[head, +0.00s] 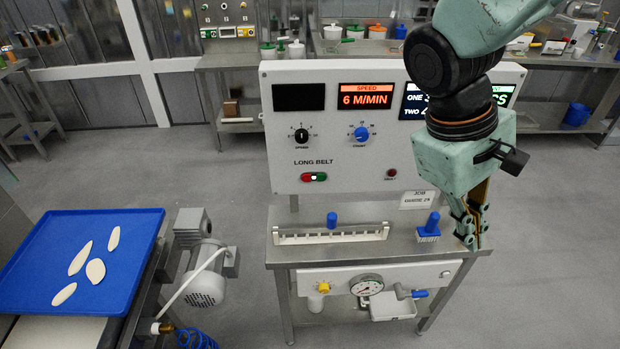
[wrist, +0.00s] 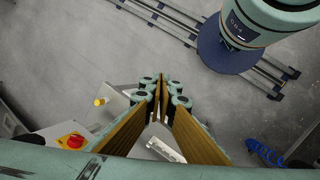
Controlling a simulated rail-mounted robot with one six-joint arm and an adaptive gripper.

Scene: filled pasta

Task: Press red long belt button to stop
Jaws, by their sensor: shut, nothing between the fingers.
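The long belt button pair sits on the grey upright panel (head: 345,150) in the head view, under the words LONG BELT. Its red button (head: 307,177) is on the left and its green button (head: 321,177) is on the right. My gripper (head: 472,246) points down at the right end of the steel bench, well to the right of and below the red button, apart from it. In the wrist view my gripper (wrist: 163,84) has its fingertips together with nothing between them. The long belt buttons cannot be made out there.
The panel also has a speed display (head: 365,96) reading 6 M/MIN, a black knob (head: 302,138) and a blue knob (head: 361,134). A blue tray (head: 125,250) holds several pale pasta pieces.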

